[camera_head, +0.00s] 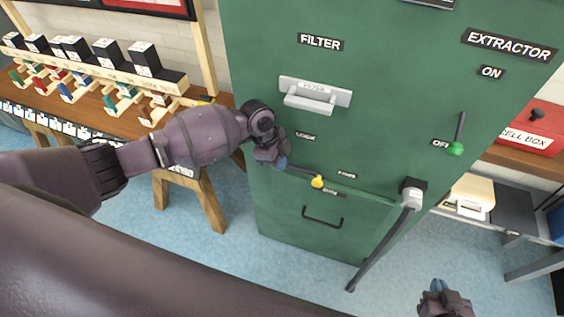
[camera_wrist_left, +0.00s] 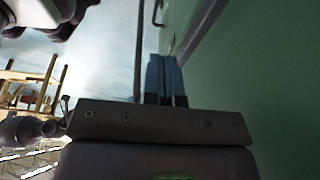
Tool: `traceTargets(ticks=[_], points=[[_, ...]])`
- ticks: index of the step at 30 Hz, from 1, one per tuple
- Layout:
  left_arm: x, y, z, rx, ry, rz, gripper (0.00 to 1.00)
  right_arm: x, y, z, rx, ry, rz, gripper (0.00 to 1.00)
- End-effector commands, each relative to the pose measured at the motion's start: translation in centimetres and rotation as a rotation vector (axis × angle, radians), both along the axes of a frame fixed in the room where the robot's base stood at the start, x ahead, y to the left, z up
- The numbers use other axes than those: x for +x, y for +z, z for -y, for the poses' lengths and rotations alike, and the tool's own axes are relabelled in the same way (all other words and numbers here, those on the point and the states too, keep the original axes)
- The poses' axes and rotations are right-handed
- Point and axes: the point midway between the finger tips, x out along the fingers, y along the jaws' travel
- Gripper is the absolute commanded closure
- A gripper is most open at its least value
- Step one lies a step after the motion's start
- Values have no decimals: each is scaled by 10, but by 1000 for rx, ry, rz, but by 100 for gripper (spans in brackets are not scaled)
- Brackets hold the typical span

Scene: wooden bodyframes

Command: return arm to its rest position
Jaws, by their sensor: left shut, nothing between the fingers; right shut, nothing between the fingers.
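My left arm (camera_head: 195,138) reaches in from the left to the front of a green cabinet (camera_head: 400,95). My left gripper (camera_head: 282,163) is shut and empty, close to a dark lever with a yellow knob (camera_head: 317,182); I cannot tell whether they touch. In the left wrist view its blue fingers (camera_wrist_left: 165,78) are together beside the green cabinet face (camera_wrist_left: 255,80). My right gripper (camera_head: 437,286) is low at the bottom right, shut and empty, in front of the cabinet; most of its arm is out of view.
The cabinet has a grey filter handle (camera_head: 312,97), a green-knobbed lever (camera_head: 457,149) at OFF, and a long dark bar (camera_head: 380,250) slanting down. A wooden rack (camera_head: 90,68) with boxes stands left. A red box (camera_head: 530,128) is right. Blue floor (camera_head: 215,262) is clear at lower left.

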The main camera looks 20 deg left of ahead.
Motion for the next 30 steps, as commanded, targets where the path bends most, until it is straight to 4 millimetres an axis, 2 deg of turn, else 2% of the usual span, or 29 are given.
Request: traceTargets(ticks=[11, 16, 24, 30], points=[[0, 0, 0, -1, 3, 1, 100, -6, -2, 1, 0, -4, -10, 100], [-12, -12, 10, -40, 62, 21, 100, -9, -4, 2, 0, -6, -17, 100], [-50, -41, 33, -208, 363, 116, 100, -8, -3, 1, 0, -5, -14, 100], [-77, -49, 29, -329, 631, 196, 100, -4, -1, 1, 0, -2, -6, 100]])
